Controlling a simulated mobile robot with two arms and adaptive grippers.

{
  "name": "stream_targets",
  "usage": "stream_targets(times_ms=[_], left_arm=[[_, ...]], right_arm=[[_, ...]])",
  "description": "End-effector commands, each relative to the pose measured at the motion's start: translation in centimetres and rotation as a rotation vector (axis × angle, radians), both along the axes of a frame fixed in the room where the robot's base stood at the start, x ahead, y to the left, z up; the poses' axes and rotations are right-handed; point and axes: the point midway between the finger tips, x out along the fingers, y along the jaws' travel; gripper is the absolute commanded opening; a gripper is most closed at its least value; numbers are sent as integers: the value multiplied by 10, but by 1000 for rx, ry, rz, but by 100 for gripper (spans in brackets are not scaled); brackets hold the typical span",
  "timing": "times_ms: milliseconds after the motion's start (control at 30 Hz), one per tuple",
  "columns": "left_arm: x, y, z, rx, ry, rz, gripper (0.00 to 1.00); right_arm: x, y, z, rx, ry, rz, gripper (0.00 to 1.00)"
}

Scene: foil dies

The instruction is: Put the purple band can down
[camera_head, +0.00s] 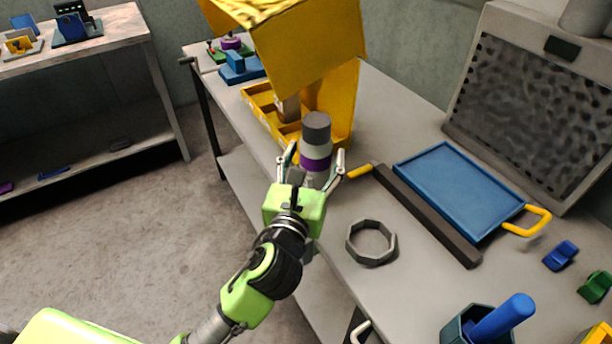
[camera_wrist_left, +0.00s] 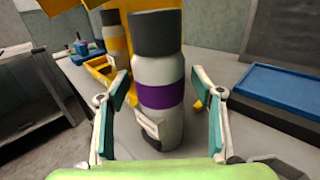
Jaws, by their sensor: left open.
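The purple band can (camera_head: 316,143) is pale with a dark grey top and a purple band. It is upright and appears to stand on the table near the yellow box. It also fills the middle of the left wrist view (camera_wrist_left: 160,70). My left gripper (camera_head: 315,157) is open, with one finger on each side of the can. In the left wrist view, gaps show between the can and both fingers (camera_wrist_left: 160,88). The gripper's palm hides part of the can's foot in the head view. My right gripper is not in view.
A yellow box (camera_head: 340,100) with a raised lid stands behind the can. A yellow-banded can (camera_wrist_left: 112,35) stands further back. To the right are a dark bar (camera_head: 430,218), a blue tray (camera_head: 455,185) and a grey ring (camera_head: 370,243). A mesh panel (camera_head: 535,110) stands behind the tray.

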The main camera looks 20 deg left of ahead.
Motion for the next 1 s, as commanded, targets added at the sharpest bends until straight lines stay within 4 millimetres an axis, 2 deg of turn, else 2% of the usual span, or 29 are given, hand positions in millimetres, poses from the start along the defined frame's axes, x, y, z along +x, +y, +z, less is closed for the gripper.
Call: stream_targets(times_ms=[300, 500, 700, 1000], left_arm=[[-66, 0, -1, 0, 4, -2, 61], [-94, 0, -1, 0, 2, -1, 61], [-104, 0, 1, -1, -1, 0, 61], [-104, 0, 1, -3, 0, 1, 61]], right_arm=[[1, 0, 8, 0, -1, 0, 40], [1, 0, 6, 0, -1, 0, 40], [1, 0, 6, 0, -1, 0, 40], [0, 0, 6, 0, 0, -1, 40]])
